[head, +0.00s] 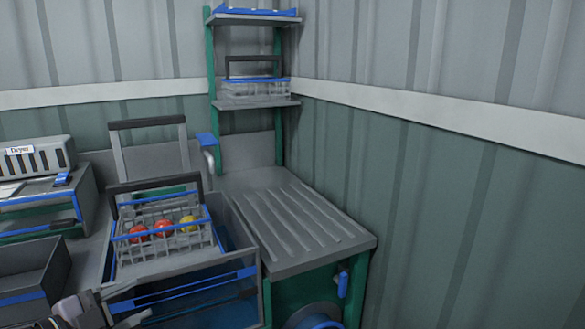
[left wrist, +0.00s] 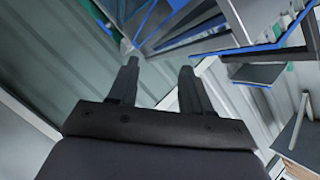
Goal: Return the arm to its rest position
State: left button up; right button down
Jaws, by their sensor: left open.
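My left gripper (head: 126,306) comes in at the bottom left of the head view, low in front of the sink unit, and is partly cut off by the frame edge. In the left wrist view its two dark fingers (left wrist: 158,76) stand apart with nothing between them. My right gripper is not in either view.
A wire basket (head: 122,246) with red and yellow tomatoes stands over the blue-rimmed sink (head: 238,273). A ribbed drainboard (head: 312,258) lies to its right. A labelled dryer (head: 48,143) and a grey bin (head: 28,283) are at left. A shelf rack (head: 210,75) stands behind.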

pick_arm(q)
jog(key=s+d+f+n+g+y+p, duration=0.1)
jog(key=s+d+f+n+y+p, duration=0.1)
jog(key=s+d+f+n, duration=0.3)
jog(key=s+d+f+n+g+y+p, duration=0.2)
jog(key=s+d+f+n, duration=0.3)
jog(key=s+f, duration=0.9)
notch_tip(320, 180, down, 2)
jog(key=n+y, duration=0.1)
jog(key=n, duration=0.2)
jog(key=shift+d, duration=0.2)
dwell(0.6)
